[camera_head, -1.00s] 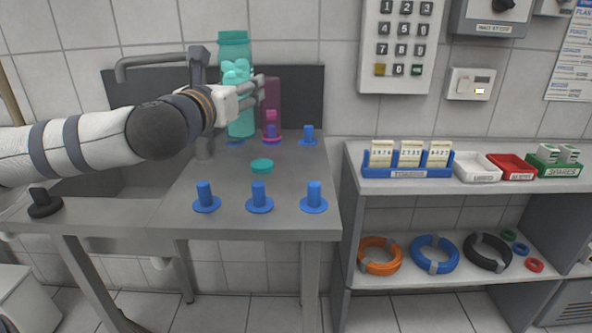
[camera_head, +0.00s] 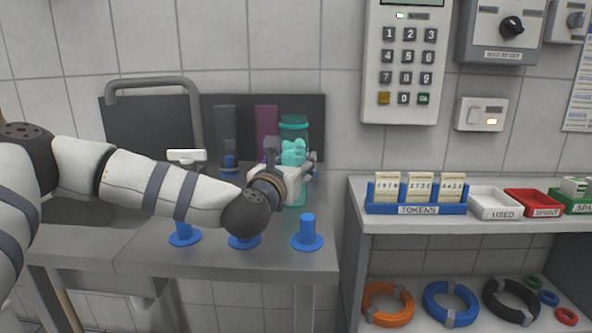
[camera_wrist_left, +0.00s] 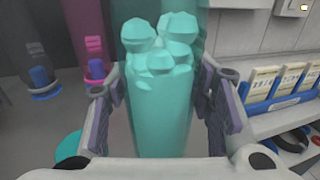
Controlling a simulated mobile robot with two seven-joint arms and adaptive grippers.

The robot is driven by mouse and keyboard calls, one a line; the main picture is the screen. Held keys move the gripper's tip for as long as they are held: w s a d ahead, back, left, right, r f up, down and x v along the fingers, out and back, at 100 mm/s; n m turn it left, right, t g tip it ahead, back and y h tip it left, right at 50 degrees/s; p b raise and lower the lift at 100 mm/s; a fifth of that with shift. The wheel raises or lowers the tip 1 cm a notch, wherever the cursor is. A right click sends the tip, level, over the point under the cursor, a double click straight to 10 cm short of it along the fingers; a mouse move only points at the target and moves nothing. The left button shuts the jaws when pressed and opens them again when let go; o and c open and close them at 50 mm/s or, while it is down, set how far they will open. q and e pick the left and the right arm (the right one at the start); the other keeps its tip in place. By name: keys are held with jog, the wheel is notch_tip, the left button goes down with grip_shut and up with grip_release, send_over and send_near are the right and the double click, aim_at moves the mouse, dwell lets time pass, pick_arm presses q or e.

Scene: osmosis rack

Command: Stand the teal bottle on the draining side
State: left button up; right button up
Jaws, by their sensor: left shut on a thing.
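The teal bottle (camera_head: 293,128) is translucent, with a lumpy, solid teal part inside. It looks upright at the right end of the steel counter (camera_head: 130,245). My left gripper (camera_head: 302,170) is shut around its middle. In the left wrist view the bottle (camera_wrist_left: 160,110) stands between the two fingers; its base is out of sight. In the head view its lower part is partly hidden by my gripper, so I cannot tell whether it touches the counter. A teal disc (camera_wrist_left: 70,145) lies left of it. My right gripper is not in view.
Blue pegs (camera_head: 307,232) line the counter's front. A shelf (camera_head: 400,230) to the right holds a token rack (camera_head: 417,208), trays and coloured rings.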

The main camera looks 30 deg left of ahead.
pick_arm(q)
jog(key=shift+f, duration=0.15)
jog(key=shift+f, duration=0.2)
jog(key=o, duration=1.3)
jog(key=shift+r, duration=0.35)
jog(key=v, duration=1.2)
jog(key=shift+f, duration=0.15)
